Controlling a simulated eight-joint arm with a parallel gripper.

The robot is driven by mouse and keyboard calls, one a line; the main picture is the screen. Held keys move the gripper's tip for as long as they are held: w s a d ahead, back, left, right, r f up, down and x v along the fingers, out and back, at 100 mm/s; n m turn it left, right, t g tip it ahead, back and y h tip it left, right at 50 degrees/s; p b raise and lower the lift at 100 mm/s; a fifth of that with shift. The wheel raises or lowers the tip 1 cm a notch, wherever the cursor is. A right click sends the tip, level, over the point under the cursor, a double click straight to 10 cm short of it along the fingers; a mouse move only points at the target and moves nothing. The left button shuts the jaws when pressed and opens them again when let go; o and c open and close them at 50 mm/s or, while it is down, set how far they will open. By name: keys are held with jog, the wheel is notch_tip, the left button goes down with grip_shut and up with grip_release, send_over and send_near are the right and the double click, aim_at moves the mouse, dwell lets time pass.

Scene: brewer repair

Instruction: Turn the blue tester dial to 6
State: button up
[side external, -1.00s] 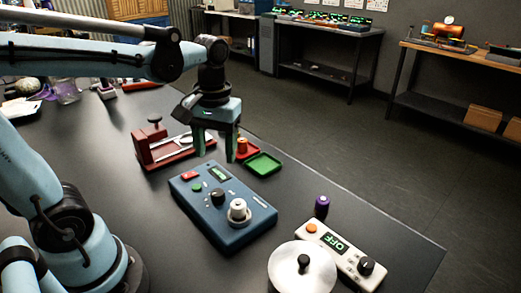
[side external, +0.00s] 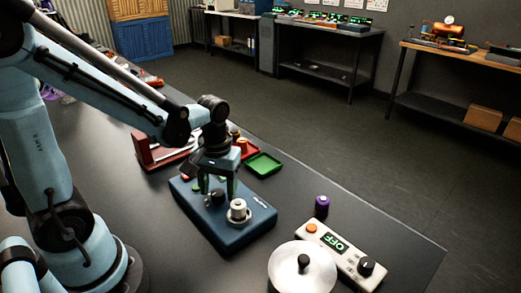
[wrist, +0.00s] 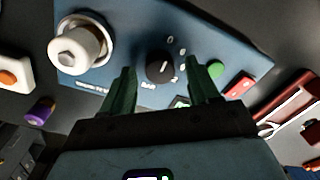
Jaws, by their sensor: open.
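The blue tester (side external: 243,233) is a blue box on the dark table, also in the wrist view (wrist: 215,35). Its black dial (wrist: 160,67) has a white pointer line toward the top of the wrist view, and a white "0" shows just beyond it. My gripper (side external: 218,191) is open above the tester, fingers pointing down over the dial. In the wrist view, the dial shows between the fingertips (wrist: 161,70), apart from both.
A silver and white cylinder (side external: 238,210) stands on the tester beside the dial. A green button (wrist: 215,69) and red part (wrist: 238,85) lie on the other side. A green tray (side external: 264,164), purple-capped object (side external: 322,206) and white box reading OFF (side external: 345,255) stand nearby.

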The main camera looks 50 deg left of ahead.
jog(key=shift+f, duration=0.1)
jog(key=c, duration=1)
jog(key=shift+m, duration=0.3)
jog(key=m, duration=0.3)
jog(key=shift+m, duration=2)
jog(key=o, duration=1)
